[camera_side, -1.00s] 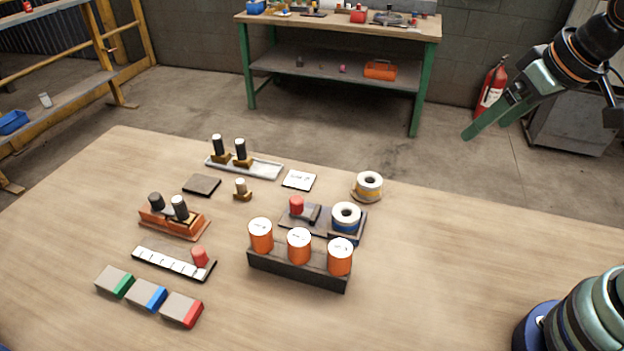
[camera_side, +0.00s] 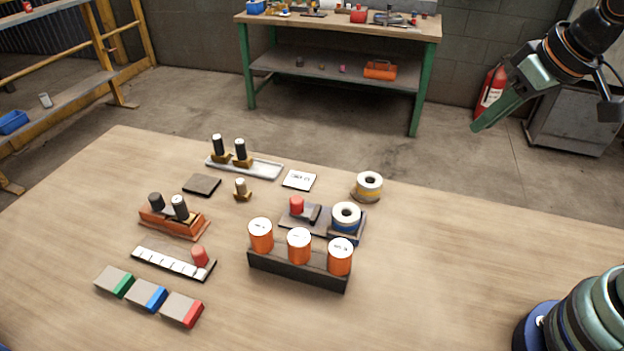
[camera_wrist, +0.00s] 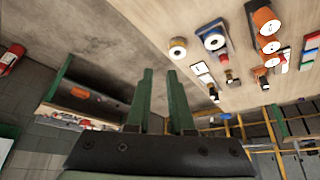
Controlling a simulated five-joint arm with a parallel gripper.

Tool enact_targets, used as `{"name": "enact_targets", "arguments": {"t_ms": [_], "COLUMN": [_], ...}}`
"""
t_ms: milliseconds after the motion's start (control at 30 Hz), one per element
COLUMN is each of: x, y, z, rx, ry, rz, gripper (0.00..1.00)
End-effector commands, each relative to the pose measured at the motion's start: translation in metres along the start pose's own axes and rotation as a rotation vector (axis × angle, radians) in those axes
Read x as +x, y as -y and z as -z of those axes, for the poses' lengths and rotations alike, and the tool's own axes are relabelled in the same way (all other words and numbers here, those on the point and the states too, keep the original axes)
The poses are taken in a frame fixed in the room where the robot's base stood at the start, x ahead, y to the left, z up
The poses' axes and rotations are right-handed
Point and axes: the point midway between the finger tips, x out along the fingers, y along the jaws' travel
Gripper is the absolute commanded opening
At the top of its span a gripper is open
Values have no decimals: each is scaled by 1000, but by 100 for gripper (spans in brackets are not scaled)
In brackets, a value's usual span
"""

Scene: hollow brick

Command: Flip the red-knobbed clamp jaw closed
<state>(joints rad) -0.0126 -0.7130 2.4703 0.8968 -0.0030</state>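A red knob (camera_side: 296,205) stands on a dark plate (camera_side: 290,226) near the middle of the table in the side view, with a small black block beside it and a blue-and-white spool (camera_side: 346,218) at the plate's right end. I cannot tell the jaw's exact position from here. A second red knob (camera_side: 199,256) stands on the white marked strip (camera_side: 165,262) at the front left. My gripper (camera_side: 484,126) is far up and right of these, empty. In the wrist view my gripper (camera_wrist: 160,72) shows two green fingers with a gap between them.
Three orange cylinders in a dark rack (camera_side: 296,272) stand just in front of the dark plate. A yellow-and-white spool (camera_side: 368,186) is behind it. Several other holders and blocks fill the table's left half. The table's right side is mostly clear.

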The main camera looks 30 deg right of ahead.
Motion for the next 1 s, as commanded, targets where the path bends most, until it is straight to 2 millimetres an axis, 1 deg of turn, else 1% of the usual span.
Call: {"name": "enact_targets", "arguments": {"t_ms": [167, 267, 467, 600, 700, 867, 1000], "x": [6, 13, 34, 53, 70, 100, 130], "y": [16, 29, 60, 85, 104, 139, 171], "z": [28, 48, 84, 106, 119, 135, 143], "rx": [-55, -94, -175, -231, -271, -337, -393], "ry": [21, 31, 55, 69, 80, 95, 112], "rz": [23, 39, 70, 91, 106, 129, 148], "gripper": [0, 0, 0, 0, 0, 0, 0]}}
